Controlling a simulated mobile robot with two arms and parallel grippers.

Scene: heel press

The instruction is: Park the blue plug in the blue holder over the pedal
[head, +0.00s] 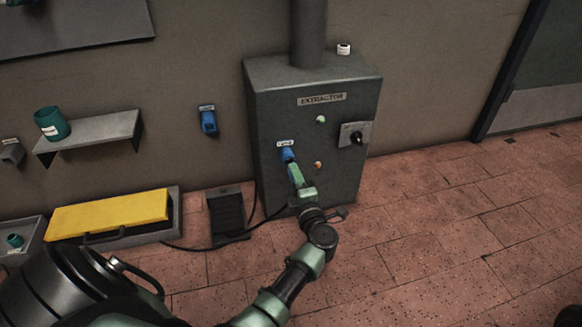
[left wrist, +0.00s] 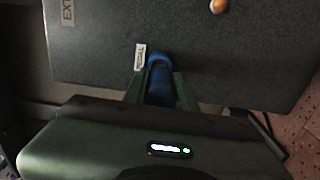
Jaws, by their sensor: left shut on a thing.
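The blue plug (head: 287,155) is at the front of the grey extractor box, just under a small white label. My left gripper (head: 293,168) is shut on it. In the left wrist view the blue plug (left wrist: 159,82) sits between the fingers, its far end at a blue ring on the box face beside a label reading PEDAL. The blue holder (head: 208,120) is on the wall left of the box, above the black pedal (head: 227,212) on the floor. My right gripper is not in view.
A shelf (head: 90,138) with a teal cup (head: 52,123) is left of the holder. A yellow-lidded case (head: 108,213) lies on the floor. A black cable runs by the pedal.

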